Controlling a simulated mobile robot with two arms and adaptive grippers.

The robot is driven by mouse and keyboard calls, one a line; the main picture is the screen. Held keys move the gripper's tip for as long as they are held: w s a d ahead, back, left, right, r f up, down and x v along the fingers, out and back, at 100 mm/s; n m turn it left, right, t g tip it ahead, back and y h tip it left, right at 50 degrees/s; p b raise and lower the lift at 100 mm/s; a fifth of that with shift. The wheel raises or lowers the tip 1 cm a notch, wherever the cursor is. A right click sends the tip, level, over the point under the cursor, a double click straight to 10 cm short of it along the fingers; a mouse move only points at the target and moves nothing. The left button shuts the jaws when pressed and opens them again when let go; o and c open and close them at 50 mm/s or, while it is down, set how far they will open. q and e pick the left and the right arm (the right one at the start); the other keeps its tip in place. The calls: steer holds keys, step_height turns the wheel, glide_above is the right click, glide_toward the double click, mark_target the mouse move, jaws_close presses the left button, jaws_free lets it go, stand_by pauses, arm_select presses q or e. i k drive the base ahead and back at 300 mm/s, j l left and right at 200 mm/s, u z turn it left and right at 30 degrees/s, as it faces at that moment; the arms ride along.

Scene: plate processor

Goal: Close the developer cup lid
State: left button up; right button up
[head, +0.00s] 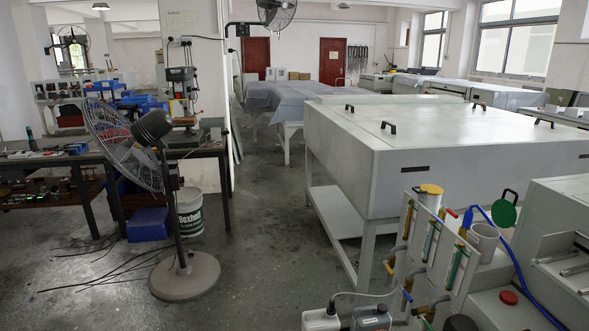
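At the lower right stands the plate processor (487,298). A light grey cup (483,240) on it has its round green lid (504,212) raised up behind its rim, so this cup is open. A second cup (430,203) farther back has a yellow lid (431,189) lying across its top. No label shows which one is the developer cup. Neither of my grippers is in view.
A panel with coloured tubes and valves (432,240) stands in front of the cups, and a blue hose (520,270) runs beside them. Two jugs (321,320) (371,318) are at the bottom edge. A large grey cabinet (440,140) stands behind. Open floor (262,250) lies to the left.

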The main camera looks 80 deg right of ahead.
mark_target(503, 212)
steer(key=l+z, duration=0.1)
steer(key=z, duration=3.85)
